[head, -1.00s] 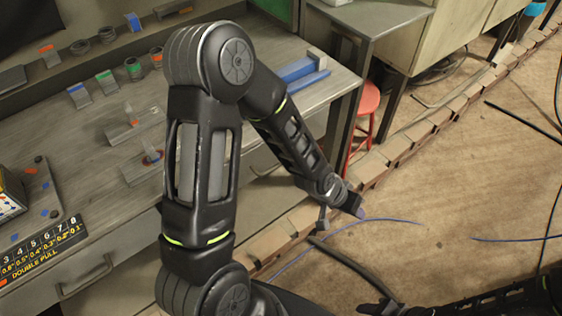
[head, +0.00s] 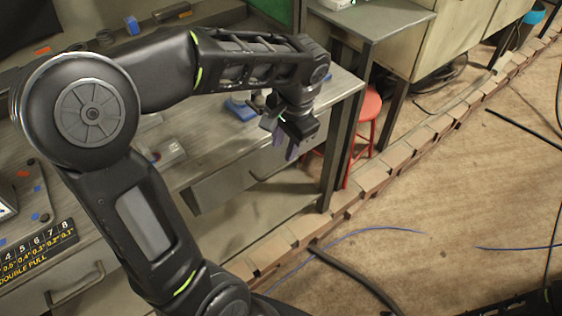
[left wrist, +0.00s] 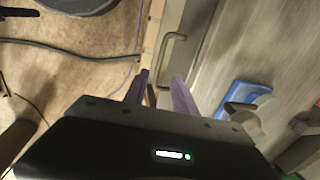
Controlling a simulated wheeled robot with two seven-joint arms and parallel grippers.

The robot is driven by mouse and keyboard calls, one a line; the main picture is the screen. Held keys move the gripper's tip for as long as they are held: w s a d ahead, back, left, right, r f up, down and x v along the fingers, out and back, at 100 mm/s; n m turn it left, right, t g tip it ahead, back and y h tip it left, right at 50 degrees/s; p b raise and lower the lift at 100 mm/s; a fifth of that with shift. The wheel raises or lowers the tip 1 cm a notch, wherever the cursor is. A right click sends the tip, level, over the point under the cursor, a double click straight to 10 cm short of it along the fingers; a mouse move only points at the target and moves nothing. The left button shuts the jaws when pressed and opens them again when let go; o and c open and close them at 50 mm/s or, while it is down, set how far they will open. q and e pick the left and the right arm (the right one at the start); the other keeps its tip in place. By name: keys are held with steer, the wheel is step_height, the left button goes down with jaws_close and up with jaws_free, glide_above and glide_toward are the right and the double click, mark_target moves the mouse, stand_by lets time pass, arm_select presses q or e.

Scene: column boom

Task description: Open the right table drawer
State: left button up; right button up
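The right table drawer (head: 225,187) is a grey front under the right part of the workbench top, partly hidden by my left arm in the head view. It looks shut. Its bar handle (left wrist: 168,62) shows clearly in the left wrist view, on the drawer front (left wrist: 198,40). My left gripper (head: 288,150) is at the drawer's right part, in front of the bench edge. In the left wrist view its two purple fingers (left wrist: 160,76) are apart, with the near end of the handle seen between their tips. I cannot tell whether they touch it. My right gripper is out of view.
A blue object (head: 240,108) lies on the bench top (head: 340,88). A red stool (head: 368,108) stands beyond the bench leg. Another drawer handle (head: 75,285) is at lower left. Cables (head: 350,270) lie on the open floor at right.

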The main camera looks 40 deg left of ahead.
mark_target(280, 168)
arm_select(q)
steer(key=shift+w+a+f, duration=0.1)
steer(key=shift+a+f, duration=0.1)
steer(key=shift+f, duration=1.1)
steer(key=shift+w+a+f, duration=0.1)
steer(key=shift+a+f, duration=0.15)
steer(key=shift+f, duration=1)
steer(key=shift+a+f, duration=0.2)
steer(key=shift+f, duration=1.1)
jaws_close()
